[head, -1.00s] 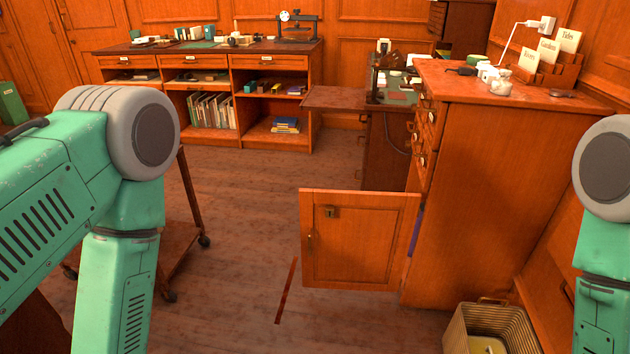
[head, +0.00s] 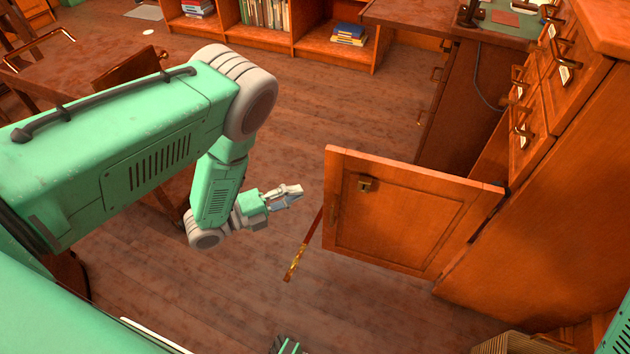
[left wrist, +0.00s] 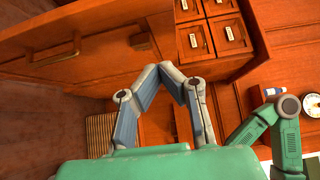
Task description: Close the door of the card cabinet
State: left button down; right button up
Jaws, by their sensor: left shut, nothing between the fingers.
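The card cabinet (head: 560,205) stands at the right in the head view, with small labelled drawers in its upper part. Its wooden door (head: 405,212) is open and sticks out to the left, with a brass lock plate on the face towards me. My left gripper (head: 295,191) is shut and empty, just left of the door's free edge with a gap between. In the left wrist view, its fingers (left wrist: 171,70) meet at the tips in front of the cabinet drawers (left wrist: 212,38).
A narrow reddish strip (head: 303,247) with a brass-coloured end lies below the door's free edge. A striped basket (head: 505,343) stands at the cabinet's foot. A desk (head: 455,100) is behind the door, and a wooden cart (head: 75,65) is at left.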

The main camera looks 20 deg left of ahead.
aim_at(346, 164)
pick_arm(q)
jog(key=b+x, duration=0.1)
jog(key=x, duration=0.2)
jog(key=w+a+b+x, duration=0.1)
jog(key=x, duration=0.3)
jog(key=b+x, duration=0.1)
jog(key=x, duration=0.3)
jog(key=shift+w+a, duration=0.1)
jog(key=shift+w, duration=0.15)
jog(key=shift+w+b, duration=0.35)
jog(key=shift+w, duration=0.15)
